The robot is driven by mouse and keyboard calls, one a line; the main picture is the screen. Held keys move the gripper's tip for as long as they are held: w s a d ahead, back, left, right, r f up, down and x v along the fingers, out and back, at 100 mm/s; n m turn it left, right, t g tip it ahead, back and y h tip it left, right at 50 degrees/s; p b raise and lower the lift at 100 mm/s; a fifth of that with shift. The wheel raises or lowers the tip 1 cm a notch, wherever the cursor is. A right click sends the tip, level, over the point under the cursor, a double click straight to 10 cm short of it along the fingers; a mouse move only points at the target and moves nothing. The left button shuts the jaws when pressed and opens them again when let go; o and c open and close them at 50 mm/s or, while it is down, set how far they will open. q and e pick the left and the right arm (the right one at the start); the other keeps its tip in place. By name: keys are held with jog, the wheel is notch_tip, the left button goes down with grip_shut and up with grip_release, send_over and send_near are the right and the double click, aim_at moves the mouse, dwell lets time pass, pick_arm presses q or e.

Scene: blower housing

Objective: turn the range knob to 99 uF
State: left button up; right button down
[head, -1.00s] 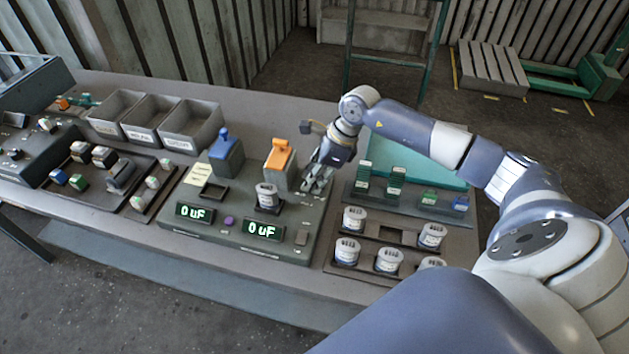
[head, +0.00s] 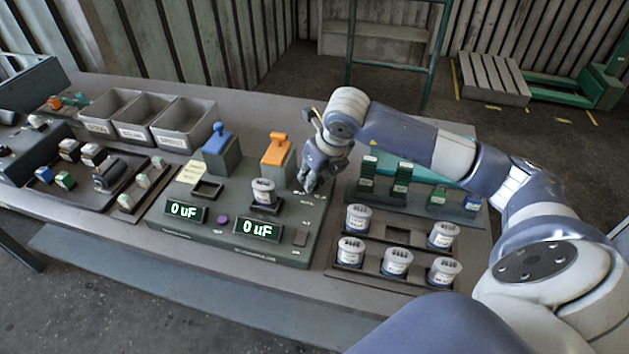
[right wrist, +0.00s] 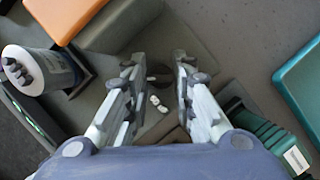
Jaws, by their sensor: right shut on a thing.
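The tester box (head: 200,236) stands mid-bench. Its two displays, left (head: 186,211) and right (head: 257,229), both read "0 uF". My right gripper (head: 311,186) is low over the box's right rear corner. In the right wrist view, the fingers of my right gripper (right wrist: 160,82) stand on either side of a small dark knob (right wrist: 159,73), shut on it. White scale marks (right wrist: 158,104) lie beside it, too small to read. In the head view the knob is hidden by the gripper. My left gripper is not in view.
A white capacitor (head: 263,191) sits in a socket left of the gripper. An orange-topped block (head: 277,150) and a blue-topped block (head: 217,140) stand behind. Racks of green parts (head: 401,178) and white capacitors (head: 397,262) are close on the right.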

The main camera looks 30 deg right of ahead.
jog(key=shift+w+r+m+b, duration=0.1)
jog(key=shift+m+b, duration=0.25)
jog(key=shift+m, duration=0.25)
jog(key=shift+h, duration=0.3)
jog(key=c, duration=1.5)
grip_release()
jog(key=shift+o, duration=0.8)
jog(key=v, duration=1.2)
